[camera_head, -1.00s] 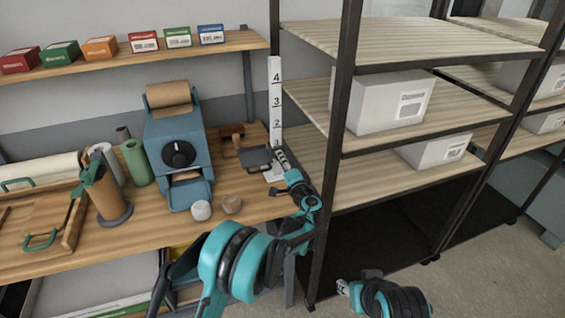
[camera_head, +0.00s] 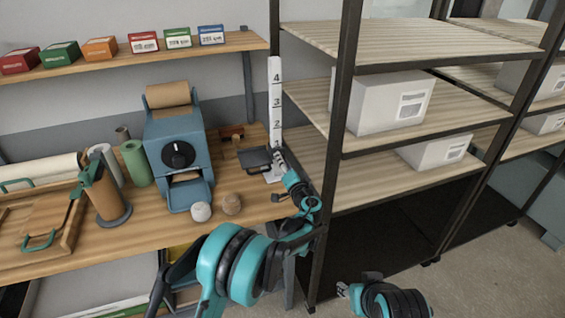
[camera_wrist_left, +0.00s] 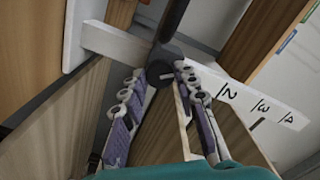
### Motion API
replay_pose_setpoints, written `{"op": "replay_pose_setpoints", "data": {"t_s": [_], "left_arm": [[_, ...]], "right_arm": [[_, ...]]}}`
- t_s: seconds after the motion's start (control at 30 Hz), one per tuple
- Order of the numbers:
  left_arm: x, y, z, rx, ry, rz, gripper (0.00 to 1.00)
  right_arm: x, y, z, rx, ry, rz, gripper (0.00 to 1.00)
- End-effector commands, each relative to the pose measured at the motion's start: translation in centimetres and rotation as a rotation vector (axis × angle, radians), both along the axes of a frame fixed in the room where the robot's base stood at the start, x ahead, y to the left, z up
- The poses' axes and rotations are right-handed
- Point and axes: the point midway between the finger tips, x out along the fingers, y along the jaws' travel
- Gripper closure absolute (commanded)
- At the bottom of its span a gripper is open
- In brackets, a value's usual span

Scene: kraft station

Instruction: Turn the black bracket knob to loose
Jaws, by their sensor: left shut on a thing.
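A white upright scale (camera_head: 275,95) with black numbers stands at the right end of the wooden bench. A black bracket (camera_head: 257,160) sits low on it. My left gripper (camera_head: 281,158) is at the scale's right side, by the bracket. In the left wrist view the black knob (camera_wrist_left: 160,74) lies between the fingertips of my left gripper (camera_wrist_left: 165,72), which is shut on it. The scale also shows there (camera_wrist_left: 262,110), right of the fingers. The fingers partly hide the knob. My right gripper (camera_head: 343,289) is low at the lower right, away from the bench; its jaws are too small to read.
A blue dispenser (camera_head: 178,150) with a round black dial stands left of the scale. A dark-framed shelf rack (camera_head: 330,165) with white boxes stands close to the right of my left arm.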

Motion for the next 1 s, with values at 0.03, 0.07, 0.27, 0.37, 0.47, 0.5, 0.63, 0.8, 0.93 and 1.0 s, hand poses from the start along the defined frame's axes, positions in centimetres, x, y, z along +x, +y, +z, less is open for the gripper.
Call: {"op": "replay_pose_setpoints", "data": {"t_s": [0.03,0.07,0.27,0.37,0.47,0.5,0.63,0.8,0.93,1.0], "left_arm": [[0.0,0.0,0.0,0.0,0.0,0.0,0.99],[0.0,0.0,0.0,0.0,0.0,0.0,0.99],[0.0,0.0,0.0,0.0,0.0,0.0,0.49],[0.0,0.0,0.0,0.001,0.0,0.0,0.49],[0.0,0.0,0.0,0.001,0.0,0.0,0.49],[-0.1,-0.1,0.0,0.001,0.0,0.0,0.49],[-1.4,-0.6,0.0,0.001,0.0,-0.002,0.49],[-4.7,-1.7,0.0,0.001,0.001,-0.003,0.49],[-7.4,-2.5,0.0,0.001,0.001,-0.003,0.49],[-8.7,-2.9,0.0,0.001,0.001,-0.003,0.49]], "right_arm": [[0.0,0.0,0.0,0.0,0.0,0.0,0.6],[0.0,0.0,0.0,0.0,0.0,0.0,0.6],[0.0,0.0,0.0,0.0,0.0,0.0,0.6],[0.0,0.0,0.0,0.0,0.0,0.0,0.6],[0.0,0.0,0.0,0.0,0.0,0.0,0.6],[0.0,0.0,0.0,0.0,0.0,0.0,0.6],[0.0,0.0,0.0,0.0,0.0,0.0,0.6],[0.0,0.0,0.0,0.0,0.0,0.0,0.6],[0.0,0.0,0.0,0.0,0.0,0.0,0.6],[0.0,0.0,0.0,0.0,0.0,0.0,0.6]]}}
